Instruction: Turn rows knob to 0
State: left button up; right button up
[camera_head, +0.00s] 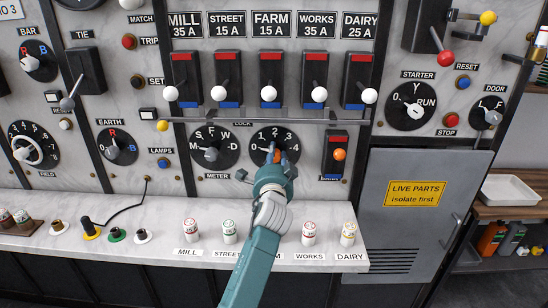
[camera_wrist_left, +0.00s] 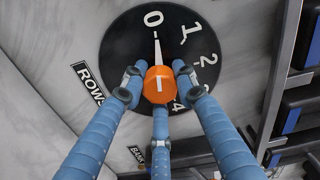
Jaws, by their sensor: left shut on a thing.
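The rows knob (camera_wrist_left: 159,85) is orange and sits on a round black dial (camera_wrist_left: 118,52) numbered from 0, with a ROWS label beside it in the left wrist view. The knob's white pointer line points at the 0 mark or very near it. The dial (camera_head: 262,138) also shows in the head view, its lower part hidden by my gripper. My left gripper (camera_wrist_left: 158,88) has its three fingers closed around the knob. In the head view the left gripper (camera_head: 275,160) covers most of the knob. My right gripper is not in view.
A horizontal rail (camera_head: 215,120) runs just above the dial. An S-F-W-D-M dial (camera_head: 213,160) sits left, and a switch with an orange ball (camera_head: 339,155) sits right. Several small fuses stand on the ledge (camera_head: 155,225) below. A grey cabinet door (camera_head: 400,240) is at right.

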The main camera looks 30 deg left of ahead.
pick_arm(q)
jog(key=shift+w+d+f, duration=0.1)
jog(key=shift+d+f, duration=0.1)
jog(key=shift+d, duration=0.1)
jog(key=o, duration=1)
jog(key=shift+o, duration=0.7)
jog(key=shift+w+d+r, duration=0.1)
jog(key=shift+d+r, duration=0.05)
jog(key=shift+r, duration=0.05)
jog(key=shift+s, duration=0.35)
jog(key=v, duration=1.1)
jog(key=shift+d, duration=0.2)
jog(key=shift+s, duration=0.15)
